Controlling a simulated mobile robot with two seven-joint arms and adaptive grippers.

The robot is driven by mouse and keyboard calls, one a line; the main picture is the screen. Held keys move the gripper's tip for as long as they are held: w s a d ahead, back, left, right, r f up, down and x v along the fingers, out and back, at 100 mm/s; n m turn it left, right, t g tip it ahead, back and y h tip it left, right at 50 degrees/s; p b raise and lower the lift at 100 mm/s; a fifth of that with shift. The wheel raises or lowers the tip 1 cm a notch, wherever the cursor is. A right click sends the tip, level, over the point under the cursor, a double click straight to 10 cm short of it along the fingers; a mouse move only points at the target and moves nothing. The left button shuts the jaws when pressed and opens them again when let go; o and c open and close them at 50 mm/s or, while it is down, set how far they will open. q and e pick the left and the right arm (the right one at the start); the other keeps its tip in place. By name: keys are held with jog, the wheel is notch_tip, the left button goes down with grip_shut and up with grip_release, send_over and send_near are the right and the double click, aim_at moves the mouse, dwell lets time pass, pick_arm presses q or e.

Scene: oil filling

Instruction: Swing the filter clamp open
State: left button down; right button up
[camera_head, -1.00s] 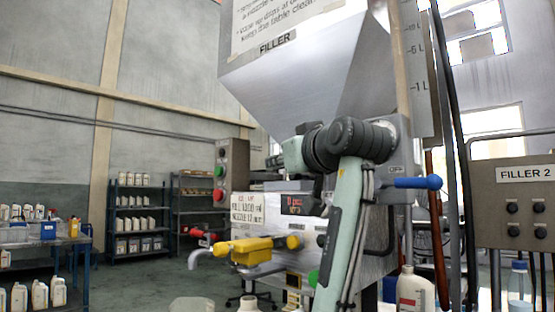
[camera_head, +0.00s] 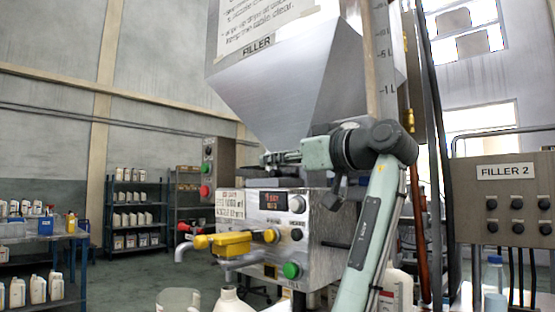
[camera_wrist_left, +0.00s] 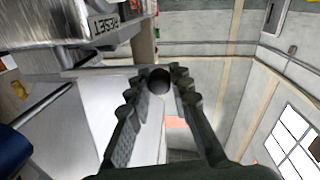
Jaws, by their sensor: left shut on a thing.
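My left gripper (camera_head: 273,158) reaches leftward above the steel filler box, just under the hopper (camera_head: 285,100). In the left wrist view its two dark ribbed fingers (camera_wrist_left: 160,76) are closed around a dark round-ended piece (camera_wrist_left: 160,84), which seems to be the filter clamp's handle. The rest of the clamp is hard to make out, small and partly hidden behind my gripper and wrist in the head view. My right gripper is not in view.
The filler box (camera_head: 318,230) has buttons and a display. A yellow valve (camera_head: 230,243) with a nozzle sticks out to its left. A white bottle (camera_head: 232,300) and a clear container (camera_head: 178,299) stand below. The FILLER 2 panel (camera_head: 503,200) is at right.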

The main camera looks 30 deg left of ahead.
pick_arm(q)
jog(key=c, duration=1.3)
grip_release()
jog(key=shift+c, duration=0.2)
jog(key=v, duration=1.2)
jog(key=shift+c, duration=0.5)
